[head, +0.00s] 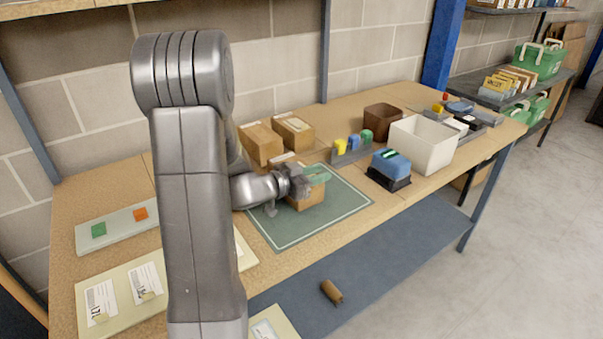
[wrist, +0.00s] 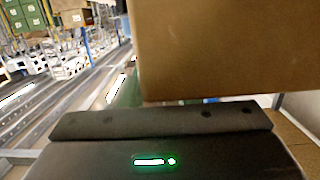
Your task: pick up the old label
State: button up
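A small cardboard box (head: 307,199) stands on the dark green mat (head: 345,205) in the head view. My gripper (head: 293,187) is at the box's left and upper side, very close to it; I cannot tell if they touch. A green piece (head: 317,175) shows just above the box, and I cannot tell what it is. In the wrist view the brown box face (wrist: 230,50) fills the upper right, close beyond the dark gripper body with its green light. No old label can be made out on the box. The fingertips are not clear in either view.
A board with white labels (head: 146,283) lies at the front left. A pale tray (head: 118,228) holds a green and an orange block. Two cardboard boxes (head: 294,131) stand behind the mat. A white bin (head: 421,145) and a blue stamp-like block (head: 391,164) stand at right.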

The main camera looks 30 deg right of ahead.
jog(key=shift+c, duration=0.4)
grip_shut()
notch_tip(320, 180, up, 13)
jog(key=p, duration=0.4)
dwell(0.7)
